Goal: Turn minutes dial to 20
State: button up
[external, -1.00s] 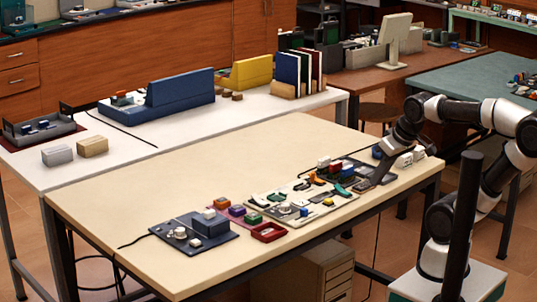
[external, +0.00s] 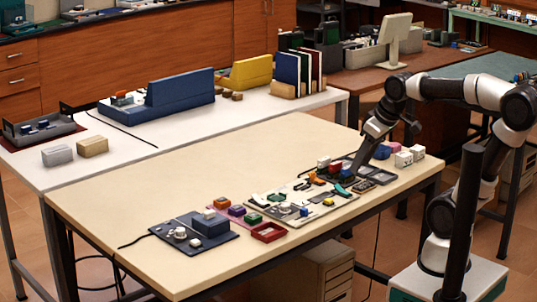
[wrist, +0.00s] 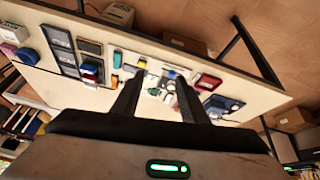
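My gripper (external: 357,174) hangs over the right part of the cream table, close to a red and blue block. In the wrist view its two dark fingers (wrist: 159,80) are apart with nothing held between them. No dial is readable as the minutes dial. A light board (external: 318,213) with small fittings, including a pale round piece (external: 285,208), lies left of my gripper. A blue-grey panel (external: 215,240) with white round knobs (external: 180,232) lies farther left. In the wrist view the panel (wrist: 222,104) is beyond the right finger. Any markings are too small to read.
A red tray (external: 268,233) sits at the front edge between panel and board. White blocks (external: 403,158) and a pink block (external: 396,147) stand at the right end. The back left of the cream table (external: 230,165) is clear.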

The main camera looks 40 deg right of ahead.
jog(key=w+a+r+n+p, duration=0.35)
jog(key=w+a+r, duration=0.2)
jog(key=w, duration=0.25)
jog(key=n+g+y+p, duration=0.45)
jog(key=n+p, duration=0.55)
jog(key=n, duration=0.3)
send_over(181, 229)
jog(key=d, duration=0.8)
notch_tip(181, 229, down, 5)
jog(key=shift+m+g, duration=0.25)
jog(key=shift+g, duration=0.1)
jog(key=b+x, duration=0.1)
jog(key=x, duration=1.7)
jog(key=shift+w+b, duration=0.1)
jog(key=shift+b, duration=0.25)
jog(key=shift+c, duration=0.5)
grip_shut()
